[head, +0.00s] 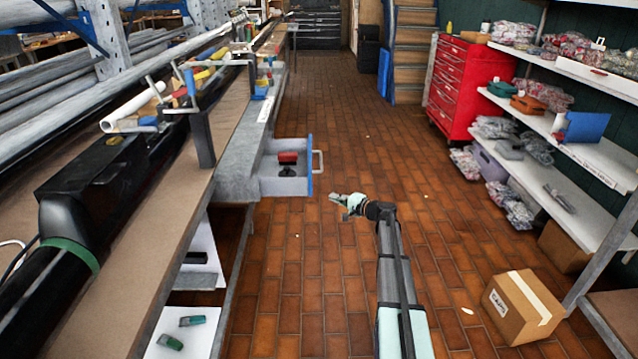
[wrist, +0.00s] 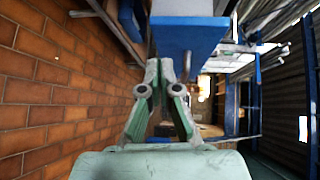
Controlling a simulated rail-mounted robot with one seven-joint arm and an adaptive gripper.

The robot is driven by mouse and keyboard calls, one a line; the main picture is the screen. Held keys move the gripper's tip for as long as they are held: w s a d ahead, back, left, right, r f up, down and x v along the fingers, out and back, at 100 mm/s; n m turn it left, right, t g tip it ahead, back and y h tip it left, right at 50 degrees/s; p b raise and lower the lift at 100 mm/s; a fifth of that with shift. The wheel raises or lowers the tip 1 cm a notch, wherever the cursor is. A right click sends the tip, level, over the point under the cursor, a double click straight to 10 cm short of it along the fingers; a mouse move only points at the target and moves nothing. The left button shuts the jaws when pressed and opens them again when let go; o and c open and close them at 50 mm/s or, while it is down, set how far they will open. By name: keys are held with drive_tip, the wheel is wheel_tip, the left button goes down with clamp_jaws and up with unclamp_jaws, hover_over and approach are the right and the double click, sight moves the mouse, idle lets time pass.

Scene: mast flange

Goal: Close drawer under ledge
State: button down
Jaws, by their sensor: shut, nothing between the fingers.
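The drawer (head: 270,187) under the ledge (head: 238,160) stands pulled out to the right over the aisle. It has grey walls, a blue front (head: 310,168) and a pale bar handle (head: 319,162). A red and black object (head: 287,163) lies inside. My gripper (head: 334,198) is in the aisle, just right of and below the handle in the head view, with a visible gap. Its fingers point left. In the wrist view the shut, empty fingertips (wrist: 165,66) are close to a blue panel (wrist: 190,38), apparently the drawer front. I cannot tell the exact gap.
The long workbench (head: 120,290) with pipes and tools runs along the left. A red tool cabinet (head: 470,80) and shelves (head: 580,150) line the right. A cardboard box (head: 523,306) sits on the floor at right. The brick-tiled aisle (head: 330,100) is otherwise mostly clear.

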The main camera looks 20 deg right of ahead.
drive_tip(key=m+t, duration=0.1)
drive_tip(key=t, duration=0.1)
approach(322, 170)
drive_tip(key=shift+h, duration=0.4)
drive_tip(key=w+a, duration=0.2)
drive_tip(key=w+a+r, duration=0.1)
drive_tip(key=w, duration=0.1)
drive_tip(key=w+a+r, duration=0.1)
drive_tip(key=w+a, duration=0.1)
drive_tip(key=shift+w+a+b, duration=0.15)
drive_tip(key=shift+a+b, duration=0.15)
drive_tip(key=shift+b, duration=0.05)
drive_tip(key=shift+w+a, duration=0.25)
drive_tip(key=shift+a, duration=0.2)
